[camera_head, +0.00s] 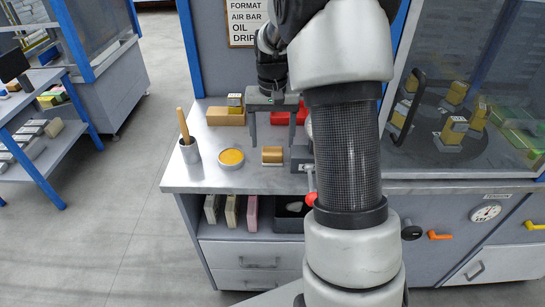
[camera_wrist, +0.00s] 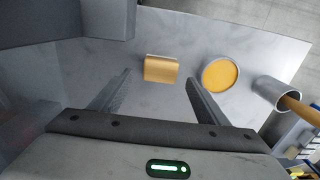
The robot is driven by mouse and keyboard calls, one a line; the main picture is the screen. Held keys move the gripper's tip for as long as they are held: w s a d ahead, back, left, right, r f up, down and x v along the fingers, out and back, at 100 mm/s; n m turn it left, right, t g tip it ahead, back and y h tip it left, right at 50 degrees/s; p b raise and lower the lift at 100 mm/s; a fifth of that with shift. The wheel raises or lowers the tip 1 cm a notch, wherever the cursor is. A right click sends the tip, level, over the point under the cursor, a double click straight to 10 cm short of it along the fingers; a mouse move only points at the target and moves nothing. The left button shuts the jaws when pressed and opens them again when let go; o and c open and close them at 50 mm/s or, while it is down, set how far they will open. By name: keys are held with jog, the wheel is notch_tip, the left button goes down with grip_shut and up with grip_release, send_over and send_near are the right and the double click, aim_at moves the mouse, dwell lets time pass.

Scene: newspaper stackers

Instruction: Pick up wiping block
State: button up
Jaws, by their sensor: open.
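A small tan-brown block (camera_head: 272,155), which looks like the wiping block, lies on the steel worktop (camera_head: 215,178). It also shows in the wrist view (camera_wrist: 161,69), near the middle, with its full upper face uncovered. My gripper (camera_head: 273,142) points down over the worktop, just behind the block in the head view. In the wrist view my gripper (camera_wrist: 158,79) has its two fingers spread wide, with nothing between them at the tips. The block sits beyond the fingertips, roughly centred between them. I see no contact.
A round tin of yellow paste (camera_head: 231,157) and a metal cup with a wooden handle (camera_head: 189,148) stand left of the block. A dark fixture (camera_head: 301,157) is close on its right. A tan box (camera_head: 225,117) and a red tray (camera_head: 285,117) are behind. The front edge is near.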

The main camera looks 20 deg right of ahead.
aim_at(272, 148)
notch_tip(272, 148, down, 5)
jog(key=shift+f+b, duration=0.1)
jog(key=shift+b, duration=0.2)
jog(key=c, duration=1.1)
